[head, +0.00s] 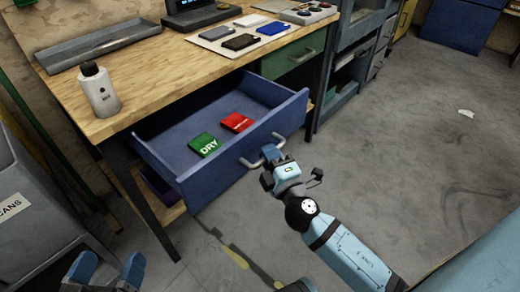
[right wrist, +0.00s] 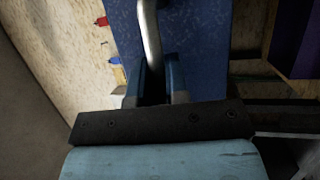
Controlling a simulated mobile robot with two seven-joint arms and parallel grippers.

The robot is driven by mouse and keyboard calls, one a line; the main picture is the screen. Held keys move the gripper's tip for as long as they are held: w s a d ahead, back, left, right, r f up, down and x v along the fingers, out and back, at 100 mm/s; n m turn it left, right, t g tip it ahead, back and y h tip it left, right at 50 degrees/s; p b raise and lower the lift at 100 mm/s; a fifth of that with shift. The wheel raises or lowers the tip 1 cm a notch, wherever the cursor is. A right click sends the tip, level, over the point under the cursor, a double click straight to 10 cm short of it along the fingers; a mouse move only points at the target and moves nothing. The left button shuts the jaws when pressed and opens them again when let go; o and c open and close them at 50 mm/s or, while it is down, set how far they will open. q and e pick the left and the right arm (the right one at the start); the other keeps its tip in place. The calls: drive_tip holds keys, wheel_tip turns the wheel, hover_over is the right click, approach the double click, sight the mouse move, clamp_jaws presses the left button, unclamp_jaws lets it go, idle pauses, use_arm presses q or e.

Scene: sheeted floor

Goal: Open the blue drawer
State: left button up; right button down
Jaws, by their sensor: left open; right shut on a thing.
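The blue drawer (head: 230,160) under the wooden workbench is pulled well out, and its inside shows. A green packet marked DRY (head: 203,145) and a red packet (head: 237,122) lie in it. My right gripper (head: 270,155) is at the drawer front, shut on the metal handle (head: 250,163). In the right wrist view the handle (right wrist: 150,35) runs between the fingers (right wrist: 152,85), in front of the blue drawer face (right wrist: 195,45). My left gripper (head: 105,270) is open and empty at the bottom left of the head view, apart from the drawer.
The workbench top (head: 165,75) holds a white bottle (head: 98,90), a grey tray (head: 100,45) and several small items. A green drawer (head: 295,58) is beside the blue one. A grey bin (head: 30,210) stands at left. Floor at right is mostly clear.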

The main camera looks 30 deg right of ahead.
use_arm(q)
drive_tip(key=shift+d, duration=0.1)
use_arm(e)
drive_tip(key=shift+s+d, duration=0.1)
drive_tip(key=shift+s, duration=0.05)
drive_tip(key=c, duration=1.1)
unclamp_jaws()
use_arm(q)
drive_tip(key=shift+r, duration=0.1)
